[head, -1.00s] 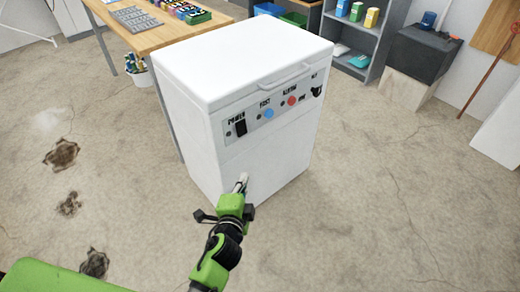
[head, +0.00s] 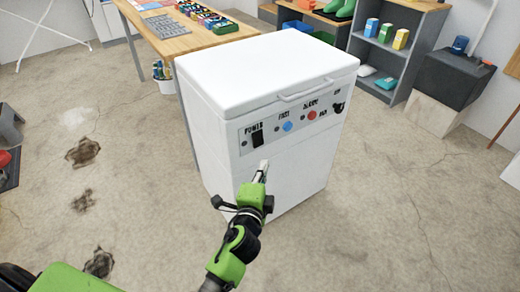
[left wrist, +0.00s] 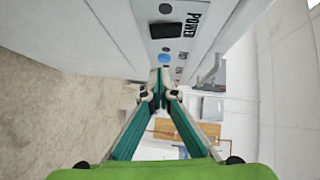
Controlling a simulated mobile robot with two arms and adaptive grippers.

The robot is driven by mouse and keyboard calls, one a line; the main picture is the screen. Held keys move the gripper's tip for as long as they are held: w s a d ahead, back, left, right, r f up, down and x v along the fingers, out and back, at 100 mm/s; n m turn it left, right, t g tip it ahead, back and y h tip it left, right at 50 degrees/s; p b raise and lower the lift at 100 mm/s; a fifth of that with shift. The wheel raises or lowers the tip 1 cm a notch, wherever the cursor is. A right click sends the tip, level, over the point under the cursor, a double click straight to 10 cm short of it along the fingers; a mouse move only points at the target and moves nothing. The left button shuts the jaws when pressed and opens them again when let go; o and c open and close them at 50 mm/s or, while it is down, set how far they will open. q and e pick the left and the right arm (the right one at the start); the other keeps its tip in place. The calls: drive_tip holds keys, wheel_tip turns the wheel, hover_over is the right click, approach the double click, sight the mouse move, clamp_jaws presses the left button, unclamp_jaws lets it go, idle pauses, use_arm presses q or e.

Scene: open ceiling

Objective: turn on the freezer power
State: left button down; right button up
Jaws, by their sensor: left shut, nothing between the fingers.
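The white chest freezer (head: 265,75) stands on the floor in the middle of the head view, lid closed. Its front panel carries a black power switch (head: 257,134) under the word POWER, a blue button (head: 288,126), a red button (head: 312,115) and a black knob (head: 339,107). My left gripper (head: 264,165) is shut and empty, in front of the freezer just below the power switch. In the left wrist view the gripper tips (left wrist: 158,72) meet, with the power switch (left wrist: 166,30) beyond them. I cannot tell whether they touch the freezer. My right gripper is not in view.
A wooden table (head: 195,40) with trays and small boxes stands behind and left of the freezer. A grey shelf (head: 397,50) and a dark box (head: 453,77) stand back right. The floor in front and to the left is open, with dark stains.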

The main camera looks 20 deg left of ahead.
use_arm(q)
approach(262, 142)
drive_tip(key=w+d, duration=0.2)
drive_tip(key=w, duration=0.1)
drive_tip(key=w+a, duration=0.2)
drive_tip(key=w, duration=0.1)
drive_tip(key=shift+a+f+b, duration=0.3)
drive_tip(key=shift+f+b, duration=0.05)
drive_tip(key=shift+f, duration=0.05)
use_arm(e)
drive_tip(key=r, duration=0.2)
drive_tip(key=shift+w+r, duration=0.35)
use_arm(q)
drive_tip(key=shift+s, duration=0.1)
